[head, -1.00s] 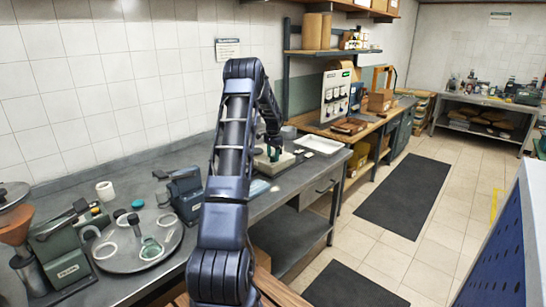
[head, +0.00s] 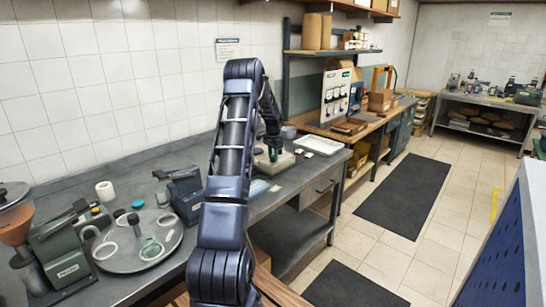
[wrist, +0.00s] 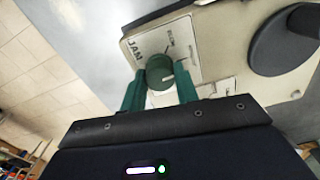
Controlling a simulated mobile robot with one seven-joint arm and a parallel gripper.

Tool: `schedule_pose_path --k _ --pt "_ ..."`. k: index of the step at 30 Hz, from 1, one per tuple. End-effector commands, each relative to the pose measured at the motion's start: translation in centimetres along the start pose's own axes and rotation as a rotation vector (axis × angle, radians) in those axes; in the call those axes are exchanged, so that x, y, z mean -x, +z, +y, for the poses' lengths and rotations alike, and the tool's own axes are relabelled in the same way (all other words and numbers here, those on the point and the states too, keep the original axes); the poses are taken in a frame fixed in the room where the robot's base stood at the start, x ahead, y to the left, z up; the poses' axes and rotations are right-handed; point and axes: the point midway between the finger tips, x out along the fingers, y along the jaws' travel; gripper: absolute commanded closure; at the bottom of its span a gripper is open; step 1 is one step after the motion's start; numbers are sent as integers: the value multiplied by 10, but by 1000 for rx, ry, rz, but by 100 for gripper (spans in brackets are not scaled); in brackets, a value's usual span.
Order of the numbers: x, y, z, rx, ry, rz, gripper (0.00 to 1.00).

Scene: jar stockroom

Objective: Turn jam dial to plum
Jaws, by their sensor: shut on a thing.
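The jam dial (wrist: 160,70) is a round green knob with a white pointer line on a cream panel, in the wrist view. In the head view my gripper (head: 273,152) is over the cream device (head: 283,164) on the counter, and the dial is hidden.
A large dark round part (wrist: 284,45) stands on the same panel, close to the dial. A white tray (head: 318,145) lies right of the device. A grey turntable (head: 125,262) with several rings and a green-grey machine (head: 184,193) stand to the left.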

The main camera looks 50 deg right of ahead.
Motion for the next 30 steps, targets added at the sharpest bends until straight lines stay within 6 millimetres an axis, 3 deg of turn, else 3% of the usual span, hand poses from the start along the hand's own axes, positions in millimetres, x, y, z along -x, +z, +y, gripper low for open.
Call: schedule_pose_path --k 21,30 --pt "1 -1 -1 573 -1 3 92" --pt "1 -1 -1 742 -1 3 92"
